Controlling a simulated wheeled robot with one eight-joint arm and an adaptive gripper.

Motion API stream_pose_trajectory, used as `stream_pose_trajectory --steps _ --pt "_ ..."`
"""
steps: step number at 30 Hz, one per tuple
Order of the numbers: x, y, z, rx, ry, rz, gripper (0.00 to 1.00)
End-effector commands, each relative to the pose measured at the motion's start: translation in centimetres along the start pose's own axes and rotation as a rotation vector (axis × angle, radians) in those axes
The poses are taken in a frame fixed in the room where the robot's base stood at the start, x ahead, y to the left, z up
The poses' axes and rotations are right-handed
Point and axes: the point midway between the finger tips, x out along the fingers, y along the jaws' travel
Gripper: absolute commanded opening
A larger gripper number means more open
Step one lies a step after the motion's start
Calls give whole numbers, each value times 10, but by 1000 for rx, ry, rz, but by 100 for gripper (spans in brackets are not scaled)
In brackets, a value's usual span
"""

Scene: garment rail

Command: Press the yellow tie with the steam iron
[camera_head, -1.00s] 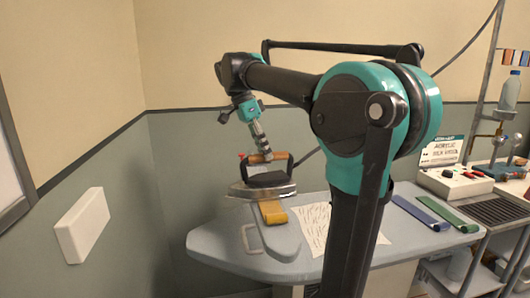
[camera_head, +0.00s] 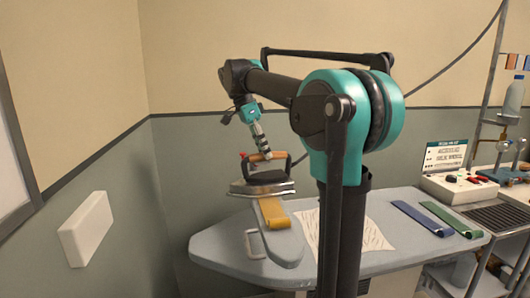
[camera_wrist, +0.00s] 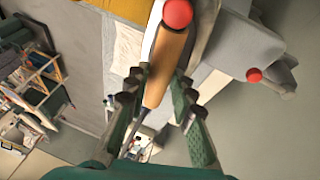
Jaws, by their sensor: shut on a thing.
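The steam iron (camera_head: 263,187) has a metal sole, a dark body and an orange-brown handle. My gripper (camera_head: 264,157) is shut on that handle from above. In the wrist view, the handle (camera_wrist: 167,55) lies between the fingers of my gripper (camera_wrist: 158,88). Yellow cloth of the tie (camera_wrist: 128,9) also shows in the wrist view.
The grey ironing board (camera_head: 215,243) has a white sheet of paper (camera_head: 352,236) in its middle. A blue tie (camera_head: 417,216) and a green tie (camera_head: 450,219) lie at its right. A control box (camera_head: 452,187) and a rack stand further right. A white panel (camera_head: 87,229) is on the left wall.

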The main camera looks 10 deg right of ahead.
Motion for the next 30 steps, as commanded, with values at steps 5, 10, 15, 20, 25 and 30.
stream_pose_trajectory --steps 5,10,15,20,25,30 --pt "-3 -12 -2 0 0 -1 0" --pt "-5 -21 -4 0 1 0 0" --pt "-5 -21 -4 -1 1 0 0" --pt "-4 -14 -3 0 1 0 0" --pt "-1 -3 -1 0 1 0 0" --pt "1 8 1 0 1 0 0"
